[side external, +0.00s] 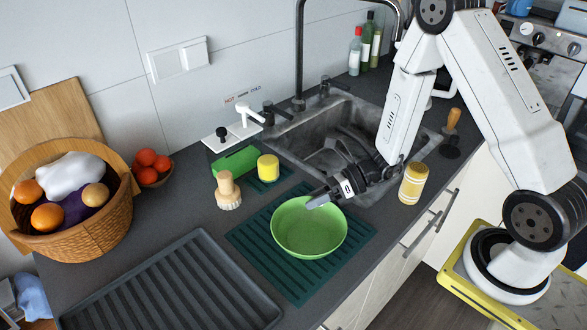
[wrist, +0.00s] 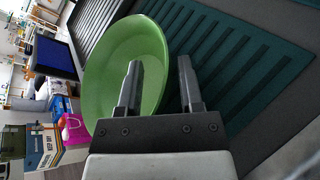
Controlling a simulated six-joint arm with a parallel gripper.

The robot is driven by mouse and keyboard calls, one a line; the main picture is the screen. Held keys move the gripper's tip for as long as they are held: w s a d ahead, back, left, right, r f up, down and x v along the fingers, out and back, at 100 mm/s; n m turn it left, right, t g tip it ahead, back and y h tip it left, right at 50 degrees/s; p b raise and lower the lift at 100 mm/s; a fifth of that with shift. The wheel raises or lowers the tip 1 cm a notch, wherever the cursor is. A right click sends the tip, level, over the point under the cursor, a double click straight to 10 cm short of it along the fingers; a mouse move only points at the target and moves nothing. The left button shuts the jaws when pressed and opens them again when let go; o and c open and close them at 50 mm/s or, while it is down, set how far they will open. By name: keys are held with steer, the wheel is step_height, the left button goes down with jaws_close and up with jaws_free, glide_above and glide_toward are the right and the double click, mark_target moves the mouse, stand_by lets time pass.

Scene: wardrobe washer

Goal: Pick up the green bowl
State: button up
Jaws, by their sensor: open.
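The green bowl (side external: 309,229) stands upright and empty on a dark green ribbed mat (side external: 362,238) on the counter. My gripper (side external: 322,203) is at the bowl's back right rim, with its fingers pointing left over the rim. In the wrist view the bowl (wrist: 112,58) fills the upper left. My gripper (wrist: 160,85) is open there, with one finger over the inside of the bowl and the other outside it above the mat. The bowl's wall lies between the fingers. I cannot tell whether either finger touches it.
A black ribbed tray (side external: 172,290) lies left of the mat. A wooden brush (side external: 228,190), a yellow-topped item (side external: 268,168) and a yellow shaker (side external: 413,183) stand near. The sink (side external: 345,130) is behind. A fruit basket (side external: 75,215) stands far left.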

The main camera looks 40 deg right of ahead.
steer(key=shift+a, duration=0.1)
stand_by(0.4)
jaws_close()
stand_by(1.4)
